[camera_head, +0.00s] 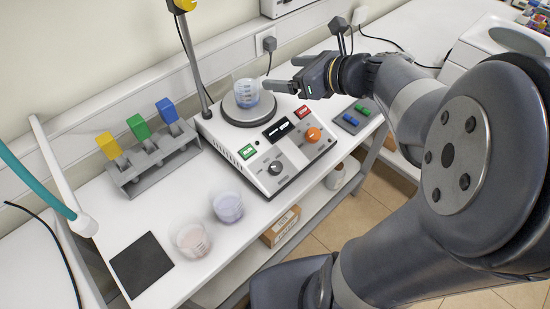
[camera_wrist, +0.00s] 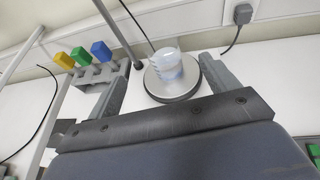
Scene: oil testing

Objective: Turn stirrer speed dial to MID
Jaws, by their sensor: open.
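The stirrer (camera_head: 232,137) is a white unit with a round grey top plate (camera_head: 236,114). A clear beaker (camera_head: 246,92) of bluish liquid stands on the plate. The front panel has a black dial (camera_head: 275,168), an orange dial (camera_head: 313,134) and a dark display (camera_head: 278,129). The labels and dial settings are too small to read, so I cannot tell which dial is for speed. My gripper (camera_head: 282,74) is open and empty, beside the beaker to its upper right and apart from both dials. In the wrist view the beaker (camera_wrist: 167,68) appears between the spread fingers; no dial shows there.
A grey rack (camera_head: 152,165) with yellow, green and blue blocks stands left of the stirrer. Two cups (camera_head: 228,207) (camera_head: 192,240) and a black mat (camera_head: 141,264) lie in front. A slanted pole (camera_head: 190,50) rises behind the stirrer. A small button box (camera_head: 354,117) is at right.

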